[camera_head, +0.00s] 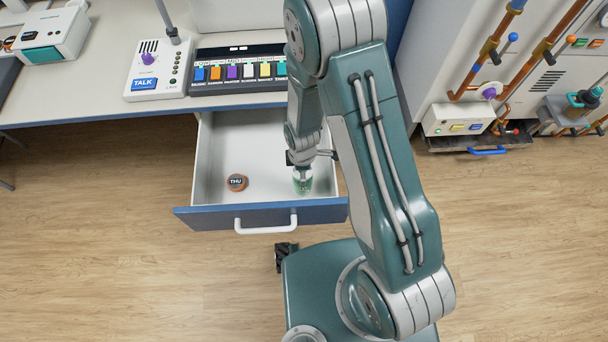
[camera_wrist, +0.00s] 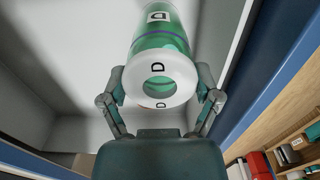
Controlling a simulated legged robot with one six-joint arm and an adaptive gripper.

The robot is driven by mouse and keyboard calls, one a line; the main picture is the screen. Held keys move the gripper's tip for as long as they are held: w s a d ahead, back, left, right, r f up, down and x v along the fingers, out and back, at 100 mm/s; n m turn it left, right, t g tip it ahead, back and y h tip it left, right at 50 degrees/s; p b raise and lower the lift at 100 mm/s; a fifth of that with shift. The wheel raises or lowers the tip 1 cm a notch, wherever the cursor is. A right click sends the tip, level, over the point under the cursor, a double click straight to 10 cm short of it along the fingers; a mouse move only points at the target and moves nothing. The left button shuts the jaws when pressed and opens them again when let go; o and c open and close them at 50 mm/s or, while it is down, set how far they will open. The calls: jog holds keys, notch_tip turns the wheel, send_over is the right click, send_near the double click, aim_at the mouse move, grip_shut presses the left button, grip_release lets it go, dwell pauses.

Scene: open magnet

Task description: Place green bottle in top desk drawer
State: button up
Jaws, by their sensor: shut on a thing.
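The top desk drawer (camera_head: 215,165) is pulled open below the desk, with a white inside, blue front and white handle. My gripper (camera_head: 303,170) is low inside the drawer at its right front. In the wrist view my gripper (camera_wrist: 160,95) has its two fingers on either side of the green bottle's white cap, marked with a D, and is shut on it. The green bottle (camera_wrist: 162,45) has a see-through green body. In the head view the green bottle (camera_head: 303,183) shows just below the gripper, partly hidden by it. I cannot tell if it touches the drawer floor.
An orange-and-black round thing marked THU (camera_head: 237,182) lies in the drawer, left of the bottle. The desk (camera_head: 60,112) above holds a TALK intercom (camera_head: 158,70) and a button panel (camera_head: 240,72). A machine with pipes (camera_head: 440,70) stands at right.

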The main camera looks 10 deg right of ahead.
jog(key=f, duration=0.1)
jog(key=d+f, duration=0.1)
jog(key=f, duration=0.1)
jog(key=shift+f, duration=0.2)
jog(key=shift+a+f, duration=0.3)
jog(key=o, duration=1.1)
jog(key=shift+d, duration=0.1)
